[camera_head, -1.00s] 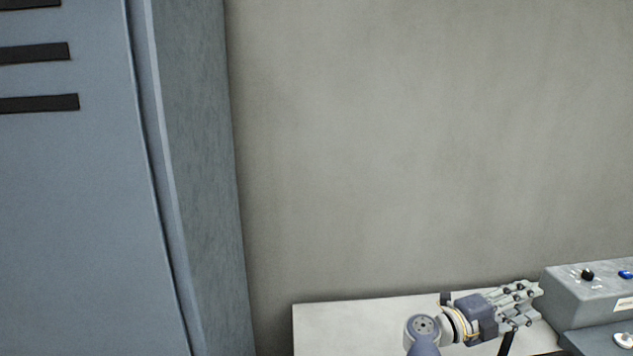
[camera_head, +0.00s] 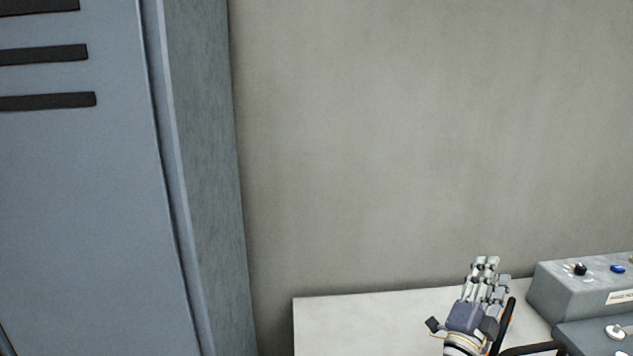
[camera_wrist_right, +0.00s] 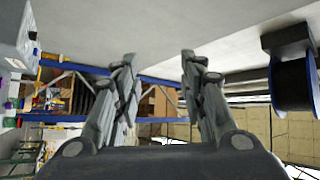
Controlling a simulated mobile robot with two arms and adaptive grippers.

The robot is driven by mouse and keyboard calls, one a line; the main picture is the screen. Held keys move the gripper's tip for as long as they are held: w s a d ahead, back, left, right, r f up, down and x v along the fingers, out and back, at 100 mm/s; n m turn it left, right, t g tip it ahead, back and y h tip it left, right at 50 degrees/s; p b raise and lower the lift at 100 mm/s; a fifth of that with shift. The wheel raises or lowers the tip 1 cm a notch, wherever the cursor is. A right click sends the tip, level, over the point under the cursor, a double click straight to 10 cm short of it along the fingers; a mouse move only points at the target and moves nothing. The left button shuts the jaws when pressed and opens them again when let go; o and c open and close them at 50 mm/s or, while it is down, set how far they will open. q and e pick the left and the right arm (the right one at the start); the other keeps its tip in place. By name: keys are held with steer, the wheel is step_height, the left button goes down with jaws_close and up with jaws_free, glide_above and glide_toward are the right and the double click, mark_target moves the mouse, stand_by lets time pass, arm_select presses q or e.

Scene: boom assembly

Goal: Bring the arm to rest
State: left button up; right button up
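My right gripper (camera_head: 487,272) shows at the lower right of the head view, over the white tabletop (camera_head: 360,325). Its fingers point up in the picture, towards the wall. In the right wrist view the two fingers of this gripper (camera_wrist_right: 157,62) stand well apart with nothing between them. Part of my right arm is cut off by the bottom edge of the head view. My left gripper is in neither view.
A grey control box (camera_head: 580,290) with knobs stands right of the gripper. A blue-grey cabinet (camera_head: 80,220) fills the left. A bare wall (camera_head: 430,140) is behind. The wrist view shows shelving (camera_wrist_right: 155,81) and a black spool-like object (camera_wrist_right: 292,85).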

steer(key=s+a+f+n+t+y, duration=0.25)
steer(key=a+f+n+y, duration=0.45)
steer(key=a+n+y, duration=0.7)
steer(key=s+a+f+n+g+y, duration=0.4)
steer(key=s+a+f+n+g, duration=0.15)
steer(key=s+f, duration=0.35)
steer(key=s+d+f+n+g+h, duration=0.1)
steer(key=s+f+g, duration=0.3)
steer(key=s, duration=0.5)
steer(key=s+d+f+n+g+h, duration=0.1)
steer(key=s+d+f+g, duration=0.2)
steer(key=s, duration=0.6)
steer(key=s+f+n+g+h, duration=0.1)
steer(key=s+f+g, duration=0.35)
steer(key=s, duration=0.45)
step_height(320, 180, down, 35)
steer(key=b, duration=1.1)
arm_select(q)
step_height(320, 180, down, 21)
steer(key=b, duration=1)
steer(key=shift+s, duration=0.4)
arm_select(e)
steer(key=s+d+f+g, duration=0.1)
steer(key=s+f, duration=0.8)
steer(key=f, duration=0.5)
steer(key=s+d+f+g, duration=0.1)
steer(key=s+f, duration=0.8)
steer(key=f, duration=0.5)
steer(key=shift+d+f, duration=0.2)
steer(key=shift+d, duration=0.15)
